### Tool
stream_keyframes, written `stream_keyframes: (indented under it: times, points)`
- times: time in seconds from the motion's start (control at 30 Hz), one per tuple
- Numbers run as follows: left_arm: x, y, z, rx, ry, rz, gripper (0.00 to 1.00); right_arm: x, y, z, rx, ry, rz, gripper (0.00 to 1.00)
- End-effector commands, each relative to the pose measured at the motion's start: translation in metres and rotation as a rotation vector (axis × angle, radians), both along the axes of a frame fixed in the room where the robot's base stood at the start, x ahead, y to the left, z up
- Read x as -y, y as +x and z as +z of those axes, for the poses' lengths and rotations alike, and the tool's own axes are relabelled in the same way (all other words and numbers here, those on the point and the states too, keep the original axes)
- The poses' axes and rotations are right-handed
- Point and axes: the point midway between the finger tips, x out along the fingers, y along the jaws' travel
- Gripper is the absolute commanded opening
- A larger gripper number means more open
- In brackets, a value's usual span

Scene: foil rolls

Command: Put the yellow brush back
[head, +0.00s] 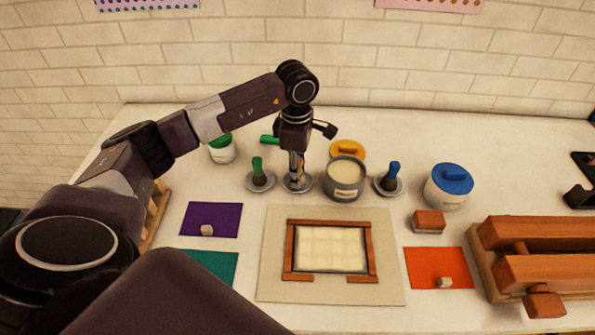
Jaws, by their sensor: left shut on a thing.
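My left gripper (297,172) points down over the middle metal saucer (298,187), between the green brush and the grey pot. It is shut on the yellow brush, which the fingers mostly hide. I cannot tell whether the brush touches the saucer. The green brush (257,166) stands upright on the saucer to the left. The blue brush (392,173) stands on the saucer to the right. My right gripper is not in view.
A grey pot (345,191) of pale paste stands close right of the gripper, with a yellow-lidded jar (347,149) behind. A green-lidded jar (222,152) and blue-lidded jar (447,195) flank the saucers. A wooden frame (289,250) and wooden press (530,232) are in front.

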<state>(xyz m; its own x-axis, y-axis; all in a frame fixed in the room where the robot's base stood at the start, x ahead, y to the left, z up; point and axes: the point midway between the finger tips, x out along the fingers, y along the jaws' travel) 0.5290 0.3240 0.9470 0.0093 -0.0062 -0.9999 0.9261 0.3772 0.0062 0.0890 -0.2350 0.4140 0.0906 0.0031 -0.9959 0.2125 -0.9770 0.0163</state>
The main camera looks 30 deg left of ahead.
Motion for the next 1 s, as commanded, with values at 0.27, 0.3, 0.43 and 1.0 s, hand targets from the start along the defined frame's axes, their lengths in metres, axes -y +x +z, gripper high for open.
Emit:
stream_keyframes:
  times: [0.27, 0.3, 0.43, 1.0]
  points:
    - [-0.0001, 0.0001, -0.0038, 0.0, 0.0, 0.0, 0.01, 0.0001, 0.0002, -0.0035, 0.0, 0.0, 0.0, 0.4]
    - [-0.0001, 0.0002, -0.0031, 0.0, 0.0, 0.0, 0.01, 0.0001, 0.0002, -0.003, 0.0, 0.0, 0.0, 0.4]
    - [-0.0001, 0.0001, -0.0031, 0.0, 0.0, 0.0, 0.01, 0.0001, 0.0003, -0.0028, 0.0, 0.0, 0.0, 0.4]
    - [0.0, -0.0001, -0.0034, 0.0, 0.0, 0.0, 0.65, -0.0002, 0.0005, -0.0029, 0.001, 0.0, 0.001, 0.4]
